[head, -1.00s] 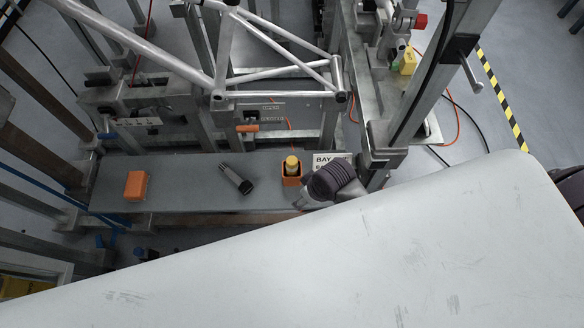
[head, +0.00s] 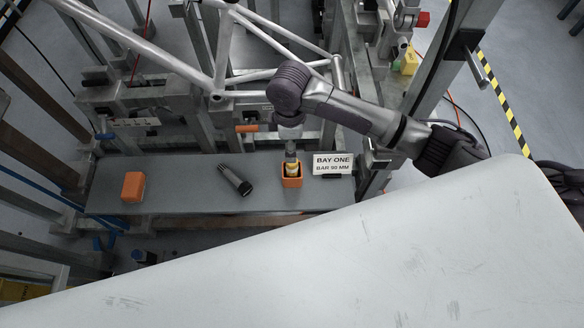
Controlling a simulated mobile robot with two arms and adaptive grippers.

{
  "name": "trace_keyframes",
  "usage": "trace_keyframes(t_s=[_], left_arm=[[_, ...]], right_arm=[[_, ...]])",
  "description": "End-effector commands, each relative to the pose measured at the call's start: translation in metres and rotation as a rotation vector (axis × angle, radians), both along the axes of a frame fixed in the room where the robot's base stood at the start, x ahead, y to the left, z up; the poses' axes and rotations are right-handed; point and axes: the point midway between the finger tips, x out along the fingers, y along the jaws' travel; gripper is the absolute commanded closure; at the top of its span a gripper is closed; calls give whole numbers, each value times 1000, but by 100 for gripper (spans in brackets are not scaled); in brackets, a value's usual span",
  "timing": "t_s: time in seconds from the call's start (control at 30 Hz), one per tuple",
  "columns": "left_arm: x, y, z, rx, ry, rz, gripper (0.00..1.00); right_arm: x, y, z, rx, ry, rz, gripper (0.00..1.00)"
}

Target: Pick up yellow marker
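The yellow marker (head: 291,169) stands upright in a small orange holder (head: 291,181) on the grey bench shelf (head: 200,200). My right arm comes in from the right and bends down over it. My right gripper (head: 291,155) points down at the top of the marker and hides its upper part. I cannot tell whether the fingers are around the marker or just above it, or whether they touch it. My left gripper is not in view.
A dark cylindrical tool (head: 235,180) lies on the shelf left of the holder. An orange block (head: 133,187) sits further left. A "BAY ONE" sign (head: 333,164) stands right of the holder. A metal tube frame (head: 190,55) rises behind. A large pale surface (head: 350,260) fills the foreground.

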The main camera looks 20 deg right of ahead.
Motion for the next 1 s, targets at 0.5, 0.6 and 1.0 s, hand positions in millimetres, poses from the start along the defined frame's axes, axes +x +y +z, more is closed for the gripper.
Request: trace_keyframes(t_s=[0.5,0.6,1.0], left_arm=[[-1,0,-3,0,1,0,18],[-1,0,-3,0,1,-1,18],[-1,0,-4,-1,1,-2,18]], right_arm=[[-1,-2,-66,1,1,-3,36],[-2,-4,-82,1,1,-3,36],[-1,-4,-105,2,-4,-2,36]])
